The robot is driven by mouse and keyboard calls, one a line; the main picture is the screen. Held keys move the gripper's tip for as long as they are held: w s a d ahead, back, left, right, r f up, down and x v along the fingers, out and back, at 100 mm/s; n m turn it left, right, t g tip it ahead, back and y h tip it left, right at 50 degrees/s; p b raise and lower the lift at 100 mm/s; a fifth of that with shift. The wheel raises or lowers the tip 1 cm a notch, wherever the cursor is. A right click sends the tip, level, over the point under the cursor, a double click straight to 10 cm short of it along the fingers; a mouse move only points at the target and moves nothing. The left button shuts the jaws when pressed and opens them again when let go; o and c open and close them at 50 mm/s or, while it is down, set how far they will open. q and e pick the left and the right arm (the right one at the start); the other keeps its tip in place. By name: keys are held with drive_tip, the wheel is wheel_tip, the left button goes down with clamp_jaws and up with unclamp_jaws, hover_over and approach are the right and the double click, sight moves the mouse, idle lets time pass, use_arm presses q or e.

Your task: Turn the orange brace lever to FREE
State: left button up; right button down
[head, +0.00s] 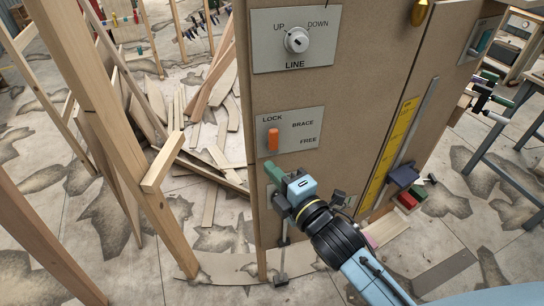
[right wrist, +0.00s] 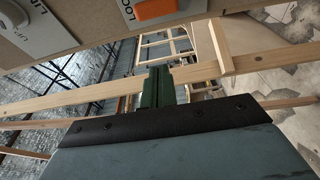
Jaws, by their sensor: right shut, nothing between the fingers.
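The orange brace lever (head: 273,139) stands upright on a grey plate (head: 308,125) on the brown panel, just below the word LOCK. BRACE and FREE are printed to its right, FREE being lower. My right gripper (head: 273,171), with green fingertips, is just below the lever and appears apart from it. Its fingers are shut and empty. In the right wrist view the shut green fingers (right wrist: 157,88) are at the middle, and part of the orange lever (right wrist: 155,9) shows at the top edge. My left gripper is not in view.
Above is the LINE plate with a white knob (head: 297,40). A yellow scale (head: 395,145) runs down the panel to the right. A wooden frame post (head: 110,110) stands left of the panel, with loose boards (head: 215,90) on the floor behind. Free space lies before the lever plate.

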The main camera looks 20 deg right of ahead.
sight(273, 140)
drive_tip(key=shift+w+d+p, duration=0.3)
drive_tip(key=shift+w+p, duration=0.05)
drive_tip(key=shift+w, duration=1.05)
drive_tip(key=shift+w+d+p, duration=0.3)
drive_tip(key=shift+w+p, duration=0.1)
drive_tip(key=shift+w, duration=1)
drive_tip(key=shift+w+d+p, duration=0.3)
drive_tip(key=shift+w+p, duration=0.05)
drive_tip(key=shift+w, duration=1.15)
